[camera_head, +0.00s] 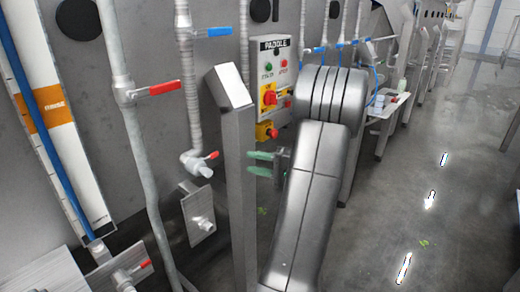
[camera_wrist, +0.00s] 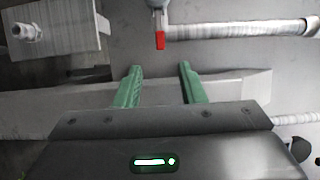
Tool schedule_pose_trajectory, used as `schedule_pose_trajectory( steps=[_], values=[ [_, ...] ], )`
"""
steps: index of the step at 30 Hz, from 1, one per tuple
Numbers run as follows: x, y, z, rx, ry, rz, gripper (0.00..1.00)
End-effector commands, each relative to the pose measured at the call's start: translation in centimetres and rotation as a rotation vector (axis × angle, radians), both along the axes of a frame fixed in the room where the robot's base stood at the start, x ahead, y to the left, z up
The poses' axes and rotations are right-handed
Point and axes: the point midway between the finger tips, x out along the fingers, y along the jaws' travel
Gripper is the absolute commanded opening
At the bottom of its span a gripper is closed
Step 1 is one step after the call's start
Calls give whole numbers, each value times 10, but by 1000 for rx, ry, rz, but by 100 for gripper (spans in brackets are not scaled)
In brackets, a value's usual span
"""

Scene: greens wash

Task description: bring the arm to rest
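My gripper (camera_head: 262,163) has green fingers and sits at the end of my grey arm, close to a square metal post (camera_head: 238,180) in the head view. In the wrist view my gripper (camera_wrist: 160,85) has its two fingers well apart, with nothing between them but the grey post (camera_wrist: 235,86) behind. I cannot tell whether the fingers touch the post. My arm is folded in front of the machine wall, and its links hide part of the wall.
A control box labelled PADDLE (camera_head: 270,75) is on the wall behind my arm. Pipes with red (camera_head: 165,88) and blue (camera_head: 213,32) valve handles run down the wall. A small side table (camera_head: 388,105) stands beyond. The wet floor (camera_head: 400,220) at right is mostly clear.

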Motion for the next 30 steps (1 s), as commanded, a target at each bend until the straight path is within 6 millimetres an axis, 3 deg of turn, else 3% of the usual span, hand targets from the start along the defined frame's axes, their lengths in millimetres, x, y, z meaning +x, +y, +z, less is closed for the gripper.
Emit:
schedule_pose_trajectory(
  steps=[5,21,30],
  values=[
    [4,17,1,0,1,4,36],
    [26,102,2,0,0,4,36],
    [33,129,1,0,0,1,36]
  ],
)
